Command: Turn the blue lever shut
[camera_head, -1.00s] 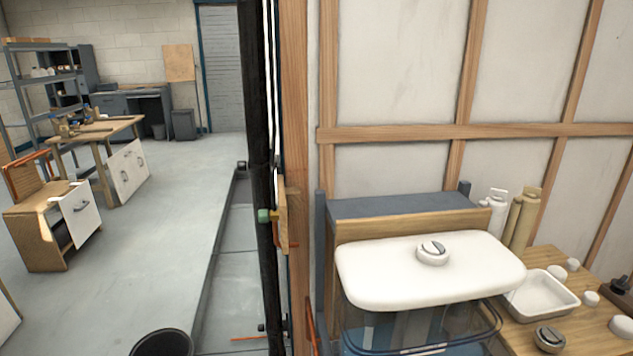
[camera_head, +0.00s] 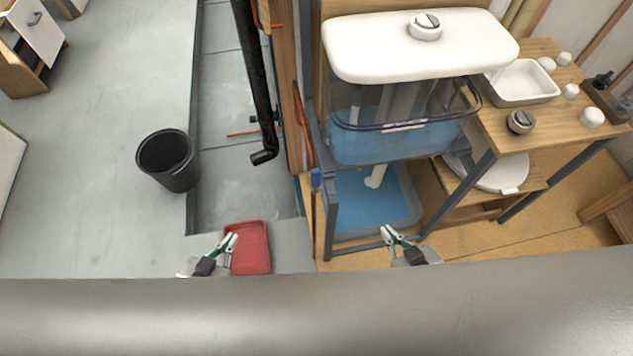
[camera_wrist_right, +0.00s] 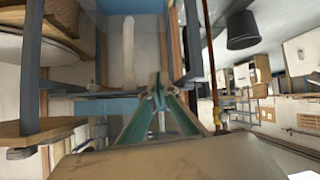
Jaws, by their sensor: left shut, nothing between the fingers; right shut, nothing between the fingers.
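A small blue piece (camera_head: 316,178), likely the blue lever, sits at the left front post beside the clear tank in the head view; its exact position is too small to tell. My left gripper (camera_head: 231,239) is shut and empty, over the red tray, left of and nearer than the blue piece. My right gripper (camera_head: 387,233) is shut and empty in front of the metal stand, right of and nearer than the blue piece. In the right wrist view the right gripper's fingertips (camera_wrist_right: 157,88) meet with nothing between them. A brass-coloured fitting (camera_wrist_right: 218,116) on a reddish pipe shows there; no blue lever is clear.
A clear water tank (camera_head: 345,140) with a white lid (camera_head: 370,50) stands on the metal stand above a blue basin (camera_head: 365,205). A red tray (camera_head: 256,262) lies on the floor. A black bucket (camera_head: 168,155) stands left. A wooden counter (camera_head: 470,130) is right.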

